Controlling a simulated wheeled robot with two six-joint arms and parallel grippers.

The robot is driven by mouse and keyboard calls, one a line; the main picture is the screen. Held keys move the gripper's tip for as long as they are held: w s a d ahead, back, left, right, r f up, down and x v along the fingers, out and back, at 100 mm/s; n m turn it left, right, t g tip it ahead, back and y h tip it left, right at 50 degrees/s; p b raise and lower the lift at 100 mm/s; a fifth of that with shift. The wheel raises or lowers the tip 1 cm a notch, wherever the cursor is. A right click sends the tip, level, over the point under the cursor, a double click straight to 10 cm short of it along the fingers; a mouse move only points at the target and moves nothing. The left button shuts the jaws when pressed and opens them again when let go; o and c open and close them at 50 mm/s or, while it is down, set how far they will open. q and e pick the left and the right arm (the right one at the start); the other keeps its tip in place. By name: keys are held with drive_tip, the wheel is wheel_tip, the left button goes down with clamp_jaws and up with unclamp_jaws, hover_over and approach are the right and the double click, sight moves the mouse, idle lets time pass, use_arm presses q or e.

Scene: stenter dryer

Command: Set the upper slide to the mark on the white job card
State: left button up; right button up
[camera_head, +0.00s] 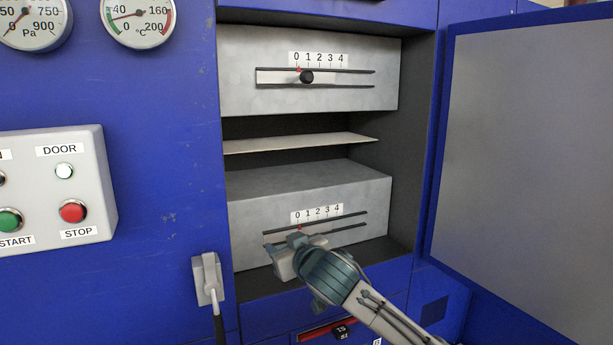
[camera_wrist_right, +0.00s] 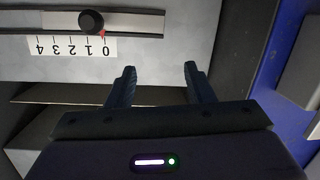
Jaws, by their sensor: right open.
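The upper slide (camera_head: 322,79) is a pale bar in a slot below a 0–4 scale (camera_head: 318,59). Its black knob (camera_head: 307,77) is near 1, and a small red marker stands by 0. My right gripper (camera_head: 287,247) is in front of the lower slide (camera_head: 320,241), well below the upper one, and hides the lower knob. In the right wrist view its fingers (camera_wrist_right: 158,75) are apart and empty, beside an upside-down scale (camera_wrist_right: 72,48) and black knob (camera_wrist_right: 91,21), apparently the lower slide's. I cannot make out the white job card. My left gripper is not in view.
A thin shelf (camera_head: 300,143) lies between the two slide boxes. An open door (camera_head: 530,150) stands at right. A control box (camera_head: 60,185) with buttons and a grey lever handle (camera_head: 208,280) are at left. The space before the upper slide is clear.

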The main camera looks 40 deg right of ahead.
drive_tip(key=d+r+m+t+h, duration=0.15)
drive_tip(key=d+r, duration=0.25)
drive_tip(key=r, duration=1)
drive_tip(key=m+t+h, duration=0.1)
drive_tip(key=t+h, duration=0.1)
drive_tip(key=t, duration=0.2)
approach(310, 76)
drive_tip(key=p+x, duration=0.7)
drive_tip(key=x, duration=0.3)
drive_tip(key=shift+w+d+p, duration=0.1)
drive_tip(key=shift+w+p, duration=0.2)
drive_tip(key=shift+w, duration=0.2)
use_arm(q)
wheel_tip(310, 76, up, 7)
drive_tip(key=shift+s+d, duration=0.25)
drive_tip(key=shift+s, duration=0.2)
use_arm(e)
drive_tip(key=shift+w, duration=0.15)
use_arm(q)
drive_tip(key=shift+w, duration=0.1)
use_arm(e)
clamp_jaws()
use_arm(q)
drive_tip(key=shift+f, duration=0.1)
use_arm(e)
drive_tip(key=shift+d, duration=0.1)
